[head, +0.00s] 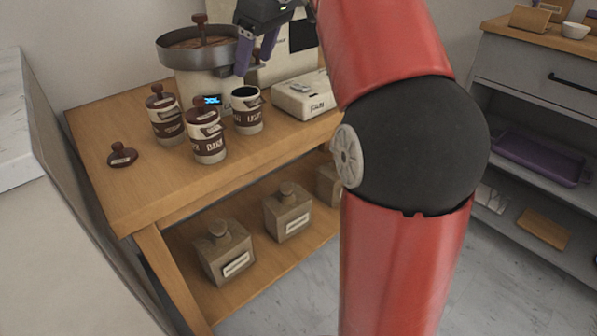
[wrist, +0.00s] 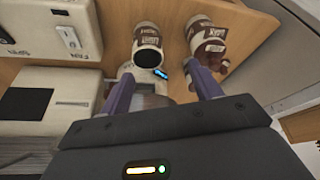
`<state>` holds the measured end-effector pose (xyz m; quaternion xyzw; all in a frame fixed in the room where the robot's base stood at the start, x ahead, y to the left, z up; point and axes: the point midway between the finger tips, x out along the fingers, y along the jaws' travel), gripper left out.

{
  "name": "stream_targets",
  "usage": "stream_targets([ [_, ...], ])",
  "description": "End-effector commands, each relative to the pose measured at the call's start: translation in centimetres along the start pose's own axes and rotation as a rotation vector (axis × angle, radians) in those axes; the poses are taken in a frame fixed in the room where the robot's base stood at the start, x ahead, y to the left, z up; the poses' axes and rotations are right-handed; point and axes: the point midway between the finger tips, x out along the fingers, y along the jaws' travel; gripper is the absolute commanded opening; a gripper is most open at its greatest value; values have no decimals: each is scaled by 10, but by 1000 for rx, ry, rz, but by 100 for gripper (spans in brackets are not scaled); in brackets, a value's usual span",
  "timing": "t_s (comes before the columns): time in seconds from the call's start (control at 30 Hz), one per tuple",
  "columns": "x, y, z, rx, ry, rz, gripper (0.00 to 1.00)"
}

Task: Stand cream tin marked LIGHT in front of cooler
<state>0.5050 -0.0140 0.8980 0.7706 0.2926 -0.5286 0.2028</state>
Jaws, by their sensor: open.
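The cream tin marked LIGHT (head: 247,119) stands upright and open-topped on the wooden cart top, at the front right of the cooler. It also shows in the wrist view (wrist: 147,36), its dark opening facing me. The cooler (head: 170,57), a round metal pan on a cream body with a blue display, stands behind the tins; its display shows in the wrist view (wrist: 160,74). My gripper (head: 254,68) is open and empty, above the right side of the cooler, apart from the LIGHT tin.
A lidded tin marked DARK (head: 209,146) and another lidded tin (head: 165,122) stand left of the LIGHT tin. A loose brown lid (head: 122,155) lies farther left. A cream control box (head: 306,97) sits to the right. The cart's front strip is clear.

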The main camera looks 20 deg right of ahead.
Motion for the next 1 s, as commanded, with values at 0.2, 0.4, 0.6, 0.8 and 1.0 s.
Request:
stream_targets([
  [0.2, 31, -68, 61, 261, -4, 134, 63],
  [0.4, 81, -118, 141, 472, 37, 236, 63],
  [0.6, 132, -152, 207, 612, 93, 288, 63],
  [0.8, 154, -163, 232, 662, 119, 301, 63],
  [1.0, 155, -163, 233, 665, 118, 301, 63],
])
